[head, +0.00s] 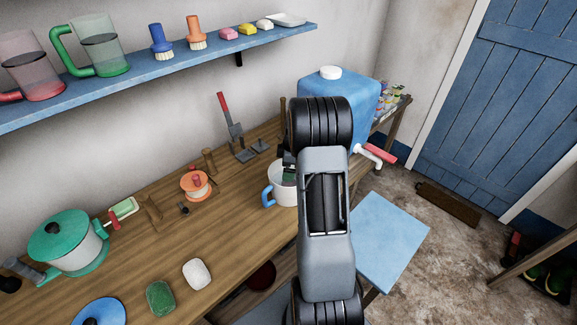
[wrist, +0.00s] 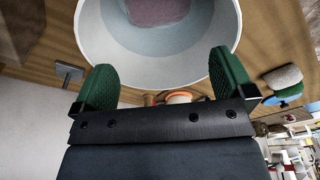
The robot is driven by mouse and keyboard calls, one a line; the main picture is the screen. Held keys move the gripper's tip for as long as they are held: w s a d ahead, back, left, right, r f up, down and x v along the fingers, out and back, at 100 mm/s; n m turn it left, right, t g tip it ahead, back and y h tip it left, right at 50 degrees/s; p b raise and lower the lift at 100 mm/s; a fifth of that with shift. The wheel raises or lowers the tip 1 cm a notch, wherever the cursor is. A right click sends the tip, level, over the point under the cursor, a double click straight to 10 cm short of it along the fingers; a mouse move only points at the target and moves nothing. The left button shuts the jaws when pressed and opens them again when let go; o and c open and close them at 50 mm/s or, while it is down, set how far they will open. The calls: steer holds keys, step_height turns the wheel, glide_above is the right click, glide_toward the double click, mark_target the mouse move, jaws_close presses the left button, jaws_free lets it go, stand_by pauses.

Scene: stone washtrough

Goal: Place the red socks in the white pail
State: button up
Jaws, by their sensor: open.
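The white pail (head: 284,187) with a blue handle stands on the wooden bench in the head view, partly hidden behind my arm. In the wrist view, the pail (wrist: 88,38) fills the top of the picture, and a pinkish-red cloth-like thing, which looks like the red socks (wrist: 158,10), lies inside on its floor. My gripper (wrist: 162,76) has its two green-padded fingers spread apart at the pail's near rim, with nothing between them. In the head view, my gripper (head: 289,172) is over the pail, mostly hidden by my arm.
A blue shelf (head: 160,68) runs above. The bench front centre is fairly clear.

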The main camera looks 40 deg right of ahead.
step_height(320, 180, up, 7)
steer(key=p, duration=0.3)
steer(key=shift+p, duration=0.3)
stand_by(0.5)
